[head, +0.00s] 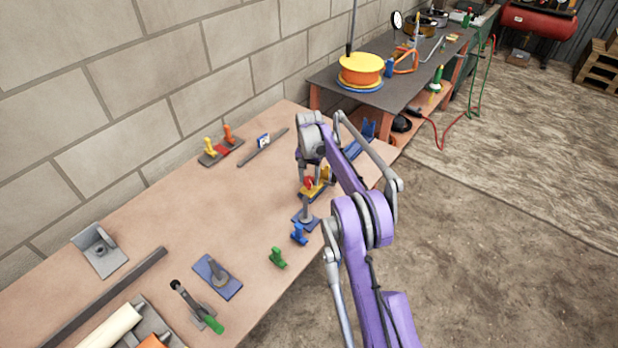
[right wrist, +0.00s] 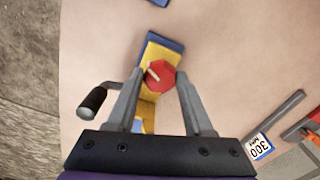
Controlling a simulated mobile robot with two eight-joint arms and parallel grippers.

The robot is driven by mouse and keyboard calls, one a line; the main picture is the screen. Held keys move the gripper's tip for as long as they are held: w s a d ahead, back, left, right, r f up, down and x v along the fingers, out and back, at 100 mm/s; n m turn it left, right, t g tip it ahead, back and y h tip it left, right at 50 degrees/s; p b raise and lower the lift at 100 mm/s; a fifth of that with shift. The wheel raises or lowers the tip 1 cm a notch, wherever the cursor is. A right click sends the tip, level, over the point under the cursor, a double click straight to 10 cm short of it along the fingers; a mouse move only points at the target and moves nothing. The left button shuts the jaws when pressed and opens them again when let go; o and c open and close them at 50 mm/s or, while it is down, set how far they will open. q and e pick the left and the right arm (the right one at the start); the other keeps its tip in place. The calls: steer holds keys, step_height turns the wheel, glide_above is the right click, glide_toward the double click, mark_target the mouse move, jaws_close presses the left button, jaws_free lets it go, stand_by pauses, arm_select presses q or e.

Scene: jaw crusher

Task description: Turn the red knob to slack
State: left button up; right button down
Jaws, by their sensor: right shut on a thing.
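The red knob (right wrist: 160,75) is a small octagonal knob with a pale pointer mark. It sits on a yellow and blue device (right wrist: 158,52) with a black-handled crank (right wrist: 92,101) at its side. My right gripper (right wrist: 158,80) has a finger on each side of the knob and is shut on it. In the head view the red knob (head: 309,184) shows below the wrist, on the yellow part (head: 322,187) near the bench's right edge. My left gripper is not in view.
The wooden bench (head: 190,215) runs along a block wall. A blue plate with a grey post (head: 306,216), a blue clip (head: 299,234) and a green clip (head: 277,257) stand near the device. A plate with yellow and orange levers (head: 220,150) is at the back.

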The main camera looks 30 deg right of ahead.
mark_target(309, 179)
steer(key=n, duration=0.5)
stand_by(0.6)
steer(key=shift+c, duration=1.4)
jaws_free()
steer(key=shift+r, duration=0.1)
step_height(309, 179, up, 11)
steer(key=shift+p, duration=0.4)
